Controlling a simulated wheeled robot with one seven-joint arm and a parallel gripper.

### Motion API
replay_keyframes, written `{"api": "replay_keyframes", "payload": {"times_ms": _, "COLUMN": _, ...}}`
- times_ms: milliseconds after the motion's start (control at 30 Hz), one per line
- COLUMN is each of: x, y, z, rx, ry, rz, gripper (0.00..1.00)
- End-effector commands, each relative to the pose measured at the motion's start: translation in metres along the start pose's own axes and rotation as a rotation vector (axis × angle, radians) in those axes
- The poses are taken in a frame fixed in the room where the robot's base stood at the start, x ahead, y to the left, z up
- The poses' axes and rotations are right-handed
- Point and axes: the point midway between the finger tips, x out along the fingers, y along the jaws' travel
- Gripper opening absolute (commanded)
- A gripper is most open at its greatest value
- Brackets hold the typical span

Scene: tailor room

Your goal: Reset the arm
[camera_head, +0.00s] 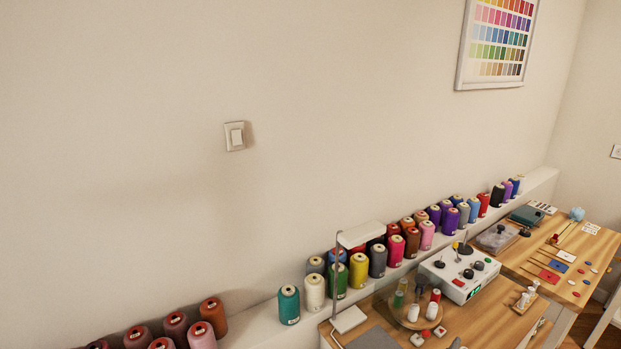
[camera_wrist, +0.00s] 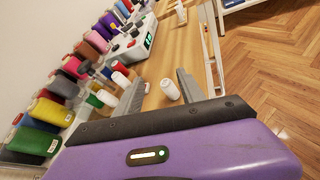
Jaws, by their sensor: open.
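My gripper (camera_wrist: 156,97) shows in the wrist view, with a purple body and two grey fingers spread apart. It is open, and nothing is held between the fingers. A white spool (camera_wrist: 170,89) shows between the fingers, apparently standing on the wooden table (camera_wrist: 180,45) beyond them; I cannot tell the exact distance. Another white spool (camera_wrist: 121,79) is beside the left finger. My arm and gripper do not show in the head view.
Thread cones (camera_head: 358,271) line a white ledge (camera_head: 262,327) along the wall. A white control box (camera_head: 459,273), a lamp (camera_head: 360,234) and small spools stand on the wooden table (camera_head: 488,318). A light switch (camera_head: 235,136) is on the wall. Wooden floor (camera_wrist: 270,60) is clear at right.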

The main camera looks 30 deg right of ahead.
Motion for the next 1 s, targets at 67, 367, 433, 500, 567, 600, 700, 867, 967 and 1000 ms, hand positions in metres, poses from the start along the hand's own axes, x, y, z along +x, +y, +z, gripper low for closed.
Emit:
{"api": "replay_keyframes", "payload": {"times_ms": 67, "x": -0.002, "y": 0.011, "z": 0.004, "rx": 0.089, "ry": 0.0, "rz": 0.039, "gripper": 0.47}}
{"api": "replay_keyframes", "payload": {"times_ms": 367, "x": -0.037, "y": 0.051, "z": 0.001, "rx": 0.603, "ry": 0.1, "rz": 0.26, "gripper": 0.47}}
{"api": "replay_keyframes", "payload": {"times_ms": 433, "x": -0.061, "y": 0.06, "z": -0.008, "rx": 0.787, "ry": 0.178, "rz": 0.333, "gripper": 0.47}}
{"api": "replay_keyframes", "payload": {"times_ms": 500, "x": -0.092, "y": 0.066, "z": -0.018, "rx": 0.985, "ry": 0.282, "rz": 0.398, "gripper": 0.47}}
{"api": "replay_keyframes", "payload": {"times_ms": 567, "x": -0.121, "y": 0.068, "z": -0.026, "rx": 1.153, "ry": 0.388, "rz": 0.44, "gripper": 0.47}}
{"api": "replay_keyframes", "payload": {"times_ms": 600, "x": -0.142, "y": 0.068, "z": -0.03, "rx": 1.264, "ry": 0.463, "rz": 0.461, "gripper": 0.47}}
{"api": "replay_keyframes", "payload": {"times_ms": 700, "x": -0.193, "y": 0.064, "z": -0.037, "rx": 1.511, "ry": 0.652, "rz": 0.478, "gripper": 0.47}}
{"api": "replay_keyframes", "payload": {"times_ms": 867, "x": -0.267, "y": 0.047, "z": -0.037, "rx": 1.833, "ry": 0.935, "rz": 0.429, "gripper": 0.47}}
{"api": "replay_keyframes", "payload": {"times_ms": 967, "x": -0.308, "y": 0.033, "z": -0.031, "rx": 1.996, "ry": 1.091, "rz": 0.361, "gripper": 0.47}}
{"api": "replay_keyframes", "payload": {"times_ms": 1000, "x": -0.323, "y": 0.026, "z": -0.027, "rx": 2.052, "ry": 1.147, "rz": 0.328, "gripper": 0.47}}
